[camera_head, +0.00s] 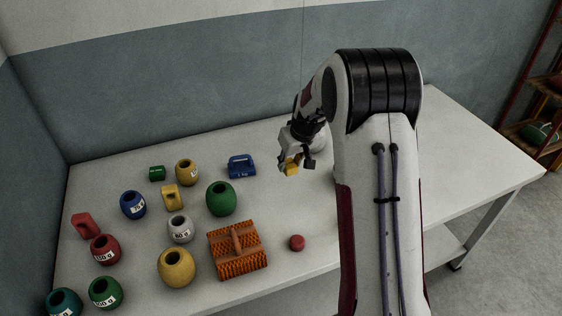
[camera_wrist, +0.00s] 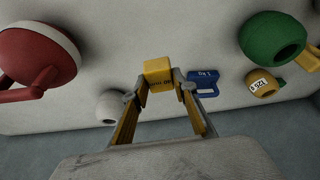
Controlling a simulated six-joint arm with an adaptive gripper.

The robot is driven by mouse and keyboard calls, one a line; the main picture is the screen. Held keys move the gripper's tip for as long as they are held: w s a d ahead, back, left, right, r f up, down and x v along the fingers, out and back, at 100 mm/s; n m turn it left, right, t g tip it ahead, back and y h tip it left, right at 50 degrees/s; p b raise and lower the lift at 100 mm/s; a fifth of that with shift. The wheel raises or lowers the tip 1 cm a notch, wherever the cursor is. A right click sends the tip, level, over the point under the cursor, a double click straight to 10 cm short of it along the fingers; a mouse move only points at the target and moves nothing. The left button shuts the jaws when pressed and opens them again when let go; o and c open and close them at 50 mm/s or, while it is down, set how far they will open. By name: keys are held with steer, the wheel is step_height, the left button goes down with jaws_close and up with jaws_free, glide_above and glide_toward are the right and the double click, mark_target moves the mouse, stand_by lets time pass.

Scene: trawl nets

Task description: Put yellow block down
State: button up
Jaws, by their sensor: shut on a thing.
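My gripper (camera_head: 296,163) is shut on a yellow block (camera_head: 291,168), over the back middle part of the white table (camera_head: 300,212). In the wrist view, my gripper (camera_wrist: 158,85) has a fingertip on each side of the yellow block (camera_wrist: 158,70), and dark lettering shows on the block's lower face. The block looks raised off the table, but the exact gap under it cannot be told. In the head view, part of the block is hidden by my fingers.
A blue weight (camera_head: 241,166) and a green float (camera_head: 221,198) are left of my gripper. The wrist view shows a white ball (camera_wrist: 110,104) and a large red-and-white object (camera_wrist: 36,52).

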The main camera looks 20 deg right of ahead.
steer(key=shift+w+a+f, duration=0.1)
steer(key=shift+a+f, duration=0.05)
steer(key=shift+f, duration=0.3)
steer(key=w+r, duration=0.2)
steer(key=w, duration=1.2)
steer(key=shift+d+m, duration=0.35)
steer(key=shift+m, duration=0.05)
steer(key=shift+f, duration=3.15)
steer(key=shift+f, duration=0.1)
steer(key=shift+f, duration=1.75)
steer(key=shift+f, duration=0.1)
